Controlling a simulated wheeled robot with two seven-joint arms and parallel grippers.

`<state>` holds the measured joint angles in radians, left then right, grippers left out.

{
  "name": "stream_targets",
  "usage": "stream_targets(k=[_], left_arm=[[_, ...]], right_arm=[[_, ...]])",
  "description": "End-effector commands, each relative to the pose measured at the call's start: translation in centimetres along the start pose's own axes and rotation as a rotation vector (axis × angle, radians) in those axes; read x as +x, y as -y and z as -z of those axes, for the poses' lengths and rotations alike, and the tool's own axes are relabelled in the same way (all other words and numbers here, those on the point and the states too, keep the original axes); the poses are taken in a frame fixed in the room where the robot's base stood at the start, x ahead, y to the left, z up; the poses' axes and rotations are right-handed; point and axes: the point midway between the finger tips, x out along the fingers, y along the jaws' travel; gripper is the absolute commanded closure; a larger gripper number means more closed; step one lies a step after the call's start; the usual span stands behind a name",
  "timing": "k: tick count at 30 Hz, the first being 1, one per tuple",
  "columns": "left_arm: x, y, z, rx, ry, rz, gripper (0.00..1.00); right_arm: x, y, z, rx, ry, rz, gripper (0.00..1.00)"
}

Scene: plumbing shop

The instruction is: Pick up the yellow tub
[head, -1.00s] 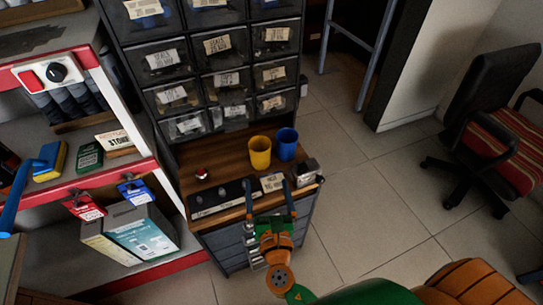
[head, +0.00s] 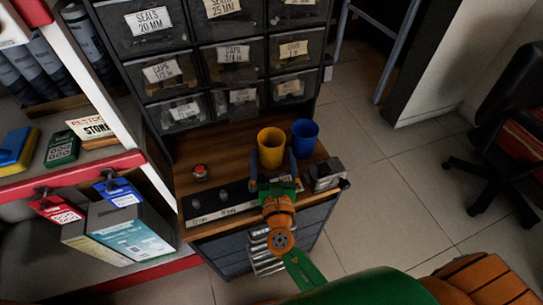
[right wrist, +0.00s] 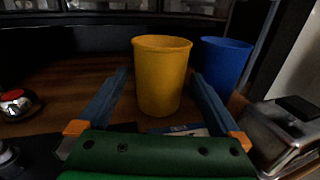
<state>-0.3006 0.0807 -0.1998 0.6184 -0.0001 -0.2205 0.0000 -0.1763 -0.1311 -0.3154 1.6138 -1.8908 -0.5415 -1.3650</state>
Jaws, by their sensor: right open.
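The yellow tub (head: 271,147) stands upright on the wooden top of the drawer cabinet, and in the right wrist view the tub (right wrist: 161,78) is straight ahead. My right gripper (head: 272,164) is open, with its blue fingers pointing at the tub. My left gripper is not in view.
A blue tub (head: 304,138) stands close to the right of the yellow one. A metal box (head: 325,174) sits at the right front edge, and a red button (head: 200,171) at the left. Labelled bins (head: 168,75) rise behind the wooden top (head: 203,150).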

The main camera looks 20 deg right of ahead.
Motion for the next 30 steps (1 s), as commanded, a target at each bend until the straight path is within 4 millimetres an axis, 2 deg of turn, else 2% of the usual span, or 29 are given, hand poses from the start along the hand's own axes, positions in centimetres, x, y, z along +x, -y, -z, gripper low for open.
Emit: stream_targets(k=[3,5,12,20,26,30], left_arm=[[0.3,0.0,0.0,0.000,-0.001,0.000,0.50],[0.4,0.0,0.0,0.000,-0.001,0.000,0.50],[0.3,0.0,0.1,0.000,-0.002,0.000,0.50],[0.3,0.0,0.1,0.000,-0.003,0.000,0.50],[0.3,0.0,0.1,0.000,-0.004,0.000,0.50],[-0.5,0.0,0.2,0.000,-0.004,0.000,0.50]], right_arm=[[2.3,0.0,-0.1,0.003,0.002,0.001,0.00],[3.0,0.0,-0.1,0.002,0.001,0.000,0.00],[3.3,0.0,-0.1,0.001,0.000,0.000,0.00],[3.3,0.0,-0.1,0.002,0.000,0.000,0.70],[3.3,0.0,-0.2,0.002,0.000,0.000,0.73],[3.3,-0.1,-1.0,0.002,0.000,0.000,0.73]])
